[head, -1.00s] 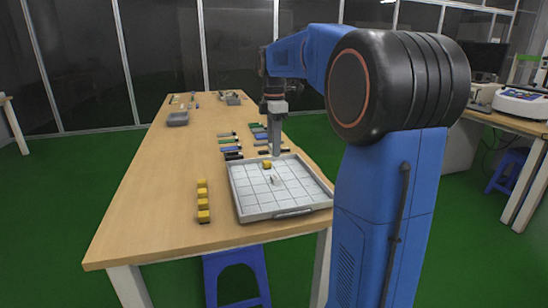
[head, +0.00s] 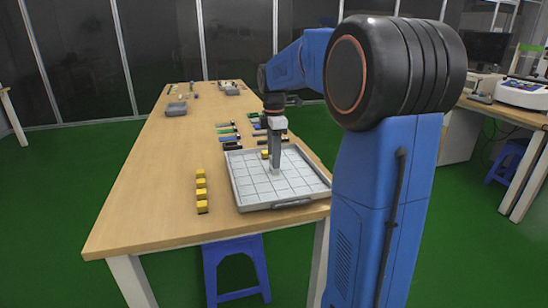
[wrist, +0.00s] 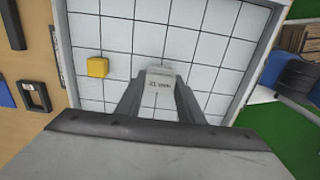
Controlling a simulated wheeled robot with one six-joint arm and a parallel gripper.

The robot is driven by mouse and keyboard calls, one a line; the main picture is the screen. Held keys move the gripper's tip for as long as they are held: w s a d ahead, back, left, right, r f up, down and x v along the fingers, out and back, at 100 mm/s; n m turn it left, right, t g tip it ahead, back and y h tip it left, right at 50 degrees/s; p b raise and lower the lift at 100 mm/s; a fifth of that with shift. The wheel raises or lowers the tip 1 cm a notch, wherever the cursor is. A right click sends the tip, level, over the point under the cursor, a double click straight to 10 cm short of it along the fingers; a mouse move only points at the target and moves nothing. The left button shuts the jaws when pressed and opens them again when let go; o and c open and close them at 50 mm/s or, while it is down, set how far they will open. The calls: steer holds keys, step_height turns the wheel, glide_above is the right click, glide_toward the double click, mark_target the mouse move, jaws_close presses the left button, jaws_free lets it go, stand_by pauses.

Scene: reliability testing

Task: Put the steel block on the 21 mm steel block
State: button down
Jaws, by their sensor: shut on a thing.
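A small pale-grey steel block (wrist: 160,77) is between my fingertips in the wrist view. It bears a small printed label that ends in "mm"; the number is hard to read, perhaps 21. My gripper (head: 275,172) is shut on this block, low over the middle of the white gridded tray (head: 243,203). The wrist view shows both fingers of my gripper (wrist: 160,90) against the block's sides. No second steel block shows apart from it; I cannot tell whether another lies under it or hides behind the fingers.
A yellow block (wrist: 97,67) lies on the tray beside my gripper. Several yellow blocks (head: 201,190) stand in a row on the table (head: 150,215) left of the tray. Dark, blue and green tools (head: 230,138) lie behind it. The tray has a raised rim.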

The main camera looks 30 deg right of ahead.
steer(key=shift+f, duration=0.25)
steer(key=c, duration=1.2)
jaws_free()
step_height(320, 180, up, 12)
steer(key=s+a+f+m+t, duration=0.1)
steer(key=s+a+m, duration=0.2)
steer(key=s+a, duration=0.35)
steer(key=s+a+f+m+t, duration=0.1)
steer(key=s+a+f+m, duration=0.2)
steer(key=s+f, duration=0.3)
steer(key=s+a+f+m+t, duration=0.1)
steer(key=s+a+f+m, duration=0.2)
steer(key=s, duration=0.7)
steer(key=s+a+f+m+t, duration=0.1)
steer(key=s+a+f+m, duration=0.2)
steer(key=s+f+m, duration=0.2)
step_height(320, 180, down, 4)
steer(key=s, duration=0.2)
steer(key=shift+s+a+m+t, duration=0.15)
steer(key=shift+s+m+t, duration=0.25)
steer(key=shift+r, duration=0.1)
